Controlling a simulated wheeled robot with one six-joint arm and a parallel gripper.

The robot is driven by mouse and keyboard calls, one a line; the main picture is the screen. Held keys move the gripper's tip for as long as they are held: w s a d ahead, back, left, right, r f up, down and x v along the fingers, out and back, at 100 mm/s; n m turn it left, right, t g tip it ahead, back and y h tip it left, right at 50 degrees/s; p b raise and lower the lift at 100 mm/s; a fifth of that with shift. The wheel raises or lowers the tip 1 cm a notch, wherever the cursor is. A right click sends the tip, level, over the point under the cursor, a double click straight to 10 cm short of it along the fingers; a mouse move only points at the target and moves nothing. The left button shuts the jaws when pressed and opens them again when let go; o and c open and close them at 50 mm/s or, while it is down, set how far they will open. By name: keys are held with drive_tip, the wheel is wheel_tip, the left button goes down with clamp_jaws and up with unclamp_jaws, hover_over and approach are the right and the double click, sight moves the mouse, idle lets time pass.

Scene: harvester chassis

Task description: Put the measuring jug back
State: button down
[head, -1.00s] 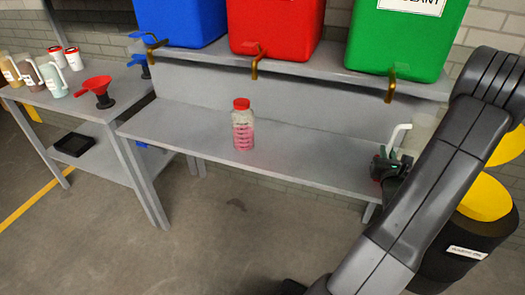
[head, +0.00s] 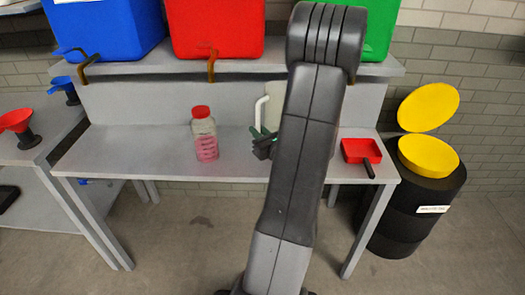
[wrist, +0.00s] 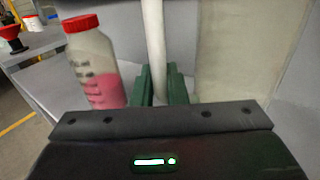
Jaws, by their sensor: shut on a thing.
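My gripper (head: 263,145) is shut on the white handle of the measuring jug (head: 274,98). In the wrist view, the green fingers (wrist: 160,88) grip the upright handle. The jug's pale, translucent body (wrist: 228,50) stands to the right of them. In the head view my arm hides part of the jug, and I cannot tell whether its base is clear of the bench. A clear bottle (head: 204,138) with a red cap and pink liquid stands on the bench just left of the jug.
The grey bench (head: 125,150) has free room left of the bottle. A red dustpan-like scoop (head: 361,151) lies at its right end. Blue (head: 105,28) and red (head: 217,28) tanks with taps sit above. A side table (head: 40,148) holds a red funnel (head: 18,124). A black drum (head: 405,215) stands right.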

drive_tip(key=shift+f, duration=3.15)
drive_tip(key=shift+f+b, duration=0.15)
drive_tip(key=shift+b, duration=0.15)
drive_tip(key=c, duration=1.4)
unclamp_jaws()
drive_tip(key=shift+c, duration=0.2)
drive_tip(key=shift+r, duration=0.25)
drive_tip(key=b+v, duration=0.1)
drive_tip(key=v, duration=1.1)
